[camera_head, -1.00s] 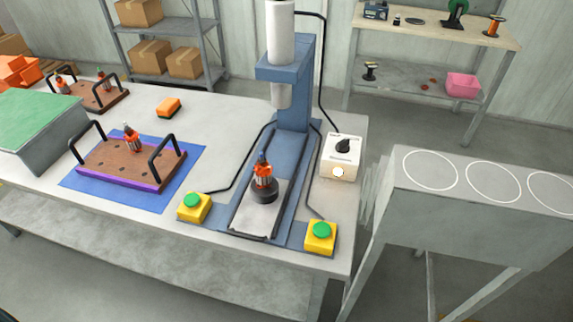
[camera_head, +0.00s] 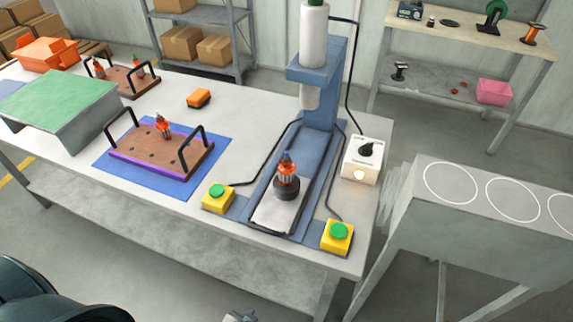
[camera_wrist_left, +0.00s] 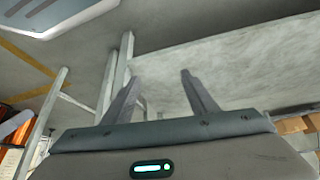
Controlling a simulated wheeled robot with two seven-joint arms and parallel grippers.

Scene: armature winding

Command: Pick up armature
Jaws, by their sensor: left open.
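An orange-and-dark armature (camera_head: 162,126) stands upright on a brown board with purple edges (camera_head: 196,163). Another armature (camera_head: 287,172) stands in a dark round holder on the blue press (camera_head: 322,112). Two more armatures, one of them here (camera_head: 138,68), stand on a second brown board (camera_head: 128,90) at the back left. My left gripper (camera_wrist_left: 160,76) is open and empty in the left wrist view, with the pale underside of a surface beyond its fingers. A small grey piece at the bottom edge of the head view is too cut off to identify. My right gripper is not seen.
Yellow boxes with green buttons (camera_head: 218,199) flank the press, with a control box (camera_head: 366,158) to its right. A green-topped box (camera_head: 68,100) stands left of the purple-edged board. An orange block (camera_head: 198,98) lies behind it. A grey stand with white circles (camera_head: 430,215) is at right.

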